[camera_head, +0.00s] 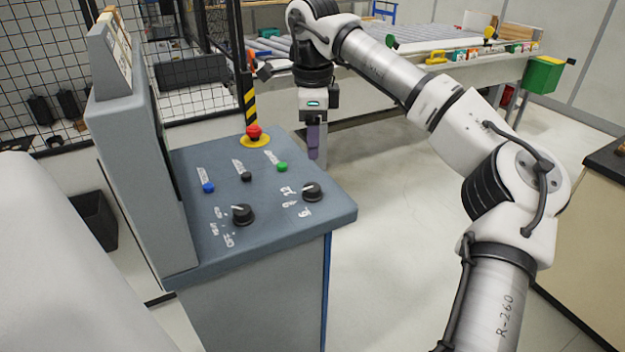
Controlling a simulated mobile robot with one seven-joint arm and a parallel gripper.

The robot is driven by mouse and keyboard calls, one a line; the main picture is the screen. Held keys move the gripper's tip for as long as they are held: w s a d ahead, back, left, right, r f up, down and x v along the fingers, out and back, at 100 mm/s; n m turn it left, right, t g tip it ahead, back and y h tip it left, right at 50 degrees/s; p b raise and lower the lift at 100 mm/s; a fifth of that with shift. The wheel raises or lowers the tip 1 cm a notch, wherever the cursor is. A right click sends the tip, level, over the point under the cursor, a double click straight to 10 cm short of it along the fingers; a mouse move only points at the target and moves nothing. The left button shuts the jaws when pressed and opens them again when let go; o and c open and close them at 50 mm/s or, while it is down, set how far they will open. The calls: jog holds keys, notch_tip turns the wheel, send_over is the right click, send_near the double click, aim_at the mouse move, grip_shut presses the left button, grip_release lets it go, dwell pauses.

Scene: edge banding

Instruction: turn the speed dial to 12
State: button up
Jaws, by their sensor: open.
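A grey control console (264,233) stands left of centre with a sloped top panel. Two black dials with white pointer marks sit on it, a left dial (242,214) and a right dial (312,191). White markings surround both; the right one seems to carry numbers, but I cannot read them surely, nor tell which is the speed dial. My gripper (314,155) hangs pointing down just beyond the console's far right edge, above and behind the right dial, apart from it. It is open and empty, though the fingers look narrow from this side.
A red emergency button (254,132) on a yellow base stands at the panel's back. Blue (208,187), black (246,176) and green (282,167) buttons lie between it and the dials. An upright grey cabinet (140,170) borders the panel's left. Floor right of the console is clear.

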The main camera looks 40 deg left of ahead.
aim_at(312, 186)
notch_tip(312, 186, down, 11)
jog(key=shift+a+f+p, duration=0.15)
jog(key=shift+p, duration=1.05)
jog(key=shift+c, duration=0.5)
jog(key=c, duration=0.9)
